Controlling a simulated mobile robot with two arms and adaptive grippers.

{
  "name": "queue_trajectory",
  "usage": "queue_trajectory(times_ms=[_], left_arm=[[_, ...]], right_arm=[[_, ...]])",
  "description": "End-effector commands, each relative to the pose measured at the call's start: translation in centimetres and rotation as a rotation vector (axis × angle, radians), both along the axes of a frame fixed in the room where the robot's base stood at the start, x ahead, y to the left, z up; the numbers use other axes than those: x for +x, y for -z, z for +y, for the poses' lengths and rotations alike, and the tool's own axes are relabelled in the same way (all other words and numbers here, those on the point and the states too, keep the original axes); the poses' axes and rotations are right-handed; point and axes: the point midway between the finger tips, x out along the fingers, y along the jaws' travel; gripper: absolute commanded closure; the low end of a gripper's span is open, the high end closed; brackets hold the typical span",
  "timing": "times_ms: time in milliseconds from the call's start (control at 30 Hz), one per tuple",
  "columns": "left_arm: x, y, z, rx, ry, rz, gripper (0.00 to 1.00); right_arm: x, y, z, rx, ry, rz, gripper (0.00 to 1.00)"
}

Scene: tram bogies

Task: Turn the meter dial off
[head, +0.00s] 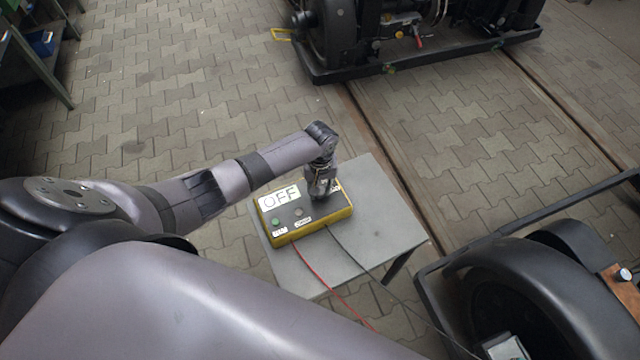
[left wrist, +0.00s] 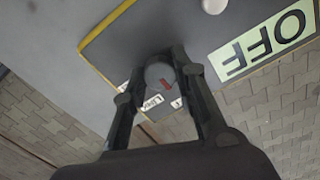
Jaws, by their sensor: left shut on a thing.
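The meter (head: 290,232) is a yellow-edged box with a grey face, lying on a small grey table. Its display (head: 279,198) reads OFF; the same display shows upside down in the left wrist view (left wrist: 262,45). My left gripper (head: 321,194) comes down on the right part of the meter's face and hides the dial in the head view. In the left wrist view the round grey dial (left wrist: 157,74) with a red mark sits between the two fingers. The left gripper is shut on this dial. My right gripper is not in view.
The small table (head: 385,217) has bare top to the right of the meter. A red cable (head: 315,270) and a black cable (head: 352,257) run from the meter toward the front. A bogie (head: 400,50) stands behind, and another wheel (head: 545,290) at right.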

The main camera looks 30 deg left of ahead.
Motion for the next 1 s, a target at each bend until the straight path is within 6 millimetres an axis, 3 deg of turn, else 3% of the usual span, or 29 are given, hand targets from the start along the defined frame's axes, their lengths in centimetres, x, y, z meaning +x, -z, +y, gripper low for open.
queue_trajectory(times_ms=[467, 500, 767, 1000], left_arm=[[0.08, -0.02, 0.11, 0.002, -0.016, -0.003, 1.0], [0.08, -0.02, 0.11, 0.002, -0.016, -0.003, 0.71], [0.06, -0.02, 0.06, 0.001, -0.014, -0.002, 0.54], [0.04, -0.01, 0.03, 0.001, -0.013, -0.001, 0.54]], right_arm=[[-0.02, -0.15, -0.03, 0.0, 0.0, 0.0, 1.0], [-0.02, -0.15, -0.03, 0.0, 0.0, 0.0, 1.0], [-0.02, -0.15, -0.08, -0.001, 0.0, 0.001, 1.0], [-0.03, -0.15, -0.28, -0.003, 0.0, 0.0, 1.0]])
